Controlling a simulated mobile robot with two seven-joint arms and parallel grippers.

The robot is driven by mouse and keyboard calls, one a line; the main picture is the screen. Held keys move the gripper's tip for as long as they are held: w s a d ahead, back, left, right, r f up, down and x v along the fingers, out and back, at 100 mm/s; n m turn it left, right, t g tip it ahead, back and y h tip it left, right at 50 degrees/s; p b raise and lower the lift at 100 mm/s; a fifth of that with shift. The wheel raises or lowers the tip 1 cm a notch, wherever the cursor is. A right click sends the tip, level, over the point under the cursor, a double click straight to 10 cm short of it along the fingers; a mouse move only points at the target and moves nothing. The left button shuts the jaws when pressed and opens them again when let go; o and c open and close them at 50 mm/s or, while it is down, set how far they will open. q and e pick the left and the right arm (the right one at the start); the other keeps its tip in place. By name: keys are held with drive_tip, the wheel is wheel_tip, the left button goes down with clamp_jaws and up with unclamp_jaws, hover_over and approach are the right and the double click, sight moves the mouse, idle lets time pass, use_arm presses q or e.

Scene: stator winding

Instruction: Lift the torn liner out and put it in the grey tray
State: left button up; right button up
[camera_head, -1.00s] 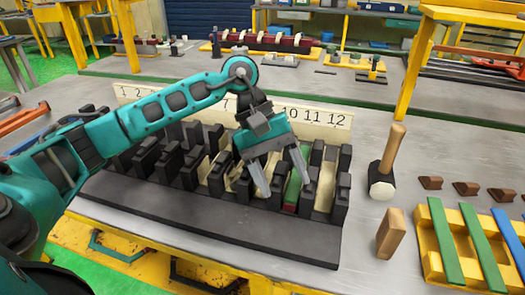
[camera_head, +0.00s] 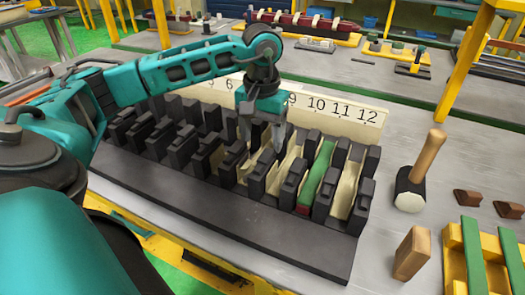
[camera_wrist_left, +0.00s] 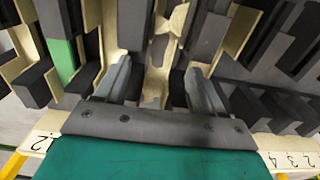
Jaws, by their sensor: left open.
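The black slotted stator block (camera_head: 200,205) has cream liners in its slots, under a numbered strip. A cream liner with a ragged edge (camera_head: 243,168), which looks like the torn one, sits in a slot near the middle; a jagged cream edge (camera_wrist_left: 178,18) also shows in the left wrist view. My left gripper (camera_head: 262,148) is open and empty, its fingers pointing down over the middle slots; whether they reach into the slots I cannot tell. In the left wrist view the open fingers (camera_wrist_left: 155,85) stand either side of a slot. The grey tray is not visible.
A green strip with a red end (camera_head: 318,175) fills a slot to the right of my gripper. A mallet (camera_head: 412,190), a wooden block (camera_head: 411,253), brown wedges (camera_head: 467,197) and a yellow rack (camera_head: 455,265) stand right of the block. Bare table lies between.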

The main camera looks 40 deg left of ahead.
sight(262, 151)
use_arm(q)
drive_tip(key=f, duration=0.5)
drive_tip(key=shift+w+a, duration=0.15)
drive_tip(key=shift+w, duration=0.05)
drive_tip(key=shift+r, duration=0.1)
drive_tip(key=c, duration=0.9)
